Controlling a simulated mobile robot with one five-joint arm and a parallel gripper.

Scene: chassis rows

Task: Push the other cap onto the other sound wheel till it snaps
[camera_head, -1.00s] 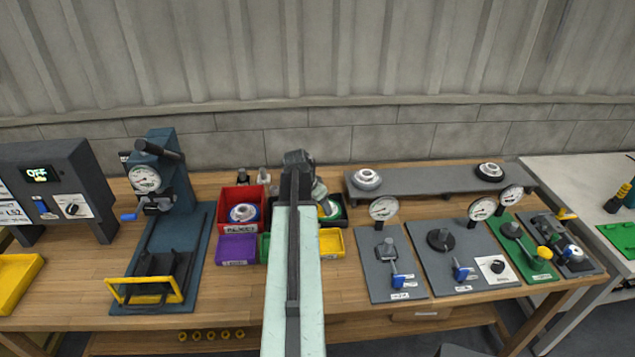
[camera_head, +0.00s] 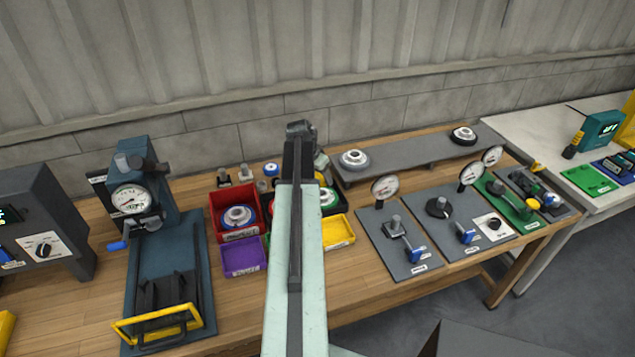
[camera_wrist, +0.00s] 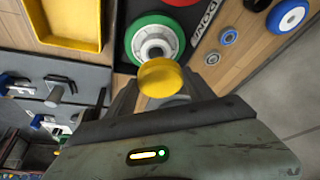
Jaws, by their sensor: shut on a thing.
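My gripper (camera_wrist: 158,92) is shut on a yellow cap (camera_wrist: 160,76), seen in the wrist view. A wheel with a green tyre and pale metal hub (camera_wrist: 153,42) lies in a black bin just beyond the cap. The cap overlaps the near edge of the hub in the picture; I cannot tell whether they touch. A blue-rimmed wheel (camera_head: 238,216) lies in the red bin (camera_head: 215,205) to the left.
A purple bin (camera_head: 243,258) and a yellow bin (camera_head: 338,231) stand in front. A grey raised shelf (camera_head: 405,155) carries two round parts. Gauge fixtures (camera_head: 400,240) stand right, a blue-grey press (camera_head: 165,250) left. Small rings (camera_wrist: 228,38) and a blue-white wheel (camera_wrist: 290,16) lie near the black bin.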

